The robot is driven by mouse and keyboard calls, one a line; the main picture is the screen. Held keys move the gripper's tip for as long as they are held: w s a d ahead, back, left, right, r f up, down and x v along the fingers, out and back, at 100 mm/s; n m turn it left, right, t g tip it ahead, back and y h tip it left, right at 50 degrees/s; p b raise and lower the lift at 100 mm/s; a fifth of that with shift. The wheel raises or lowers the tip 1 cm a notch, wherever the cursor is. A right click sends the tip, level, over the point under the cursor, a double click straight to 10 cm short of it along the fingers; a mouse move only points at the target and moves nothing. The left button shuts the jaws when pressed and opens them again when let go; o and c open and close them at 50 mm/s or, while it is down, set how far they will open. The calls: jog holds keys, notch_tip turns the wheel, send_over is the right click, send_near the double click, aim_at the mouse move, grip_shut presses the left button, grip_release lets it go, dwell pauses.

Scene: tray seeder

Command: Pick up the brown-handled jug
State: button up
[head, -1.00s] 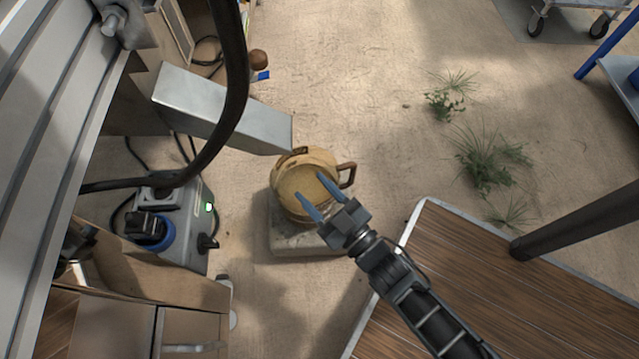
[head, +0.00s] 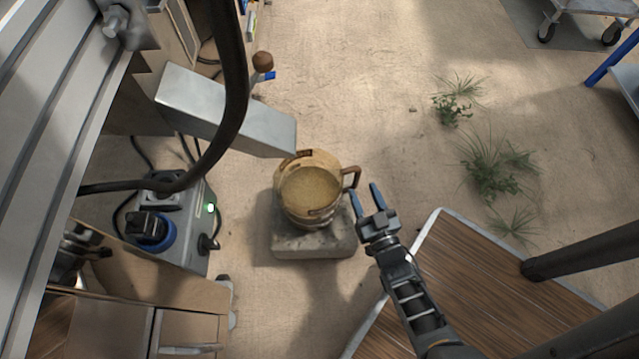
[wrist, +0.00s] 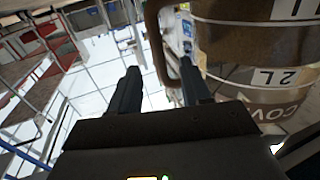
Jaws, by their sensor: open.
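The brown-handled jug (head: 308,190) stands on a grey block on the floor, its open top showing a tan fill. Its brown handle (head: 354,176) points right in the head view. My gripper (head: 362,189) is open and empty, just right of the jug, with its blue fingertips close to the handle. In the wrist view the jug's banded side (wrist: 250,45), marked "2L", fills the upper right. The handle (wrist: 156,45) appears between my two fingers (wrist: 160,85); I cannot tell whether it lies between the tips in depth.
A metal chute (head: 225,110) ends just above and left of the jug. The grey block (head: 312,243) supports the jug. A wooden platform (head: 480,285) lies at lower right, a power box (head: 185,215) at left. Plants (head: 490,175) grow on the otherwise open floor to the right.

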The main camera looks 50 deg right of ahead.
aim_at(358, 179)
jog(key=shift+b+x, duration=1.05)
jog(key=shift+x, duration=2.8)
jog(key=shift+r, duration=0.1)
jog(key=shift+c, duration=0.4)
grip_shut()
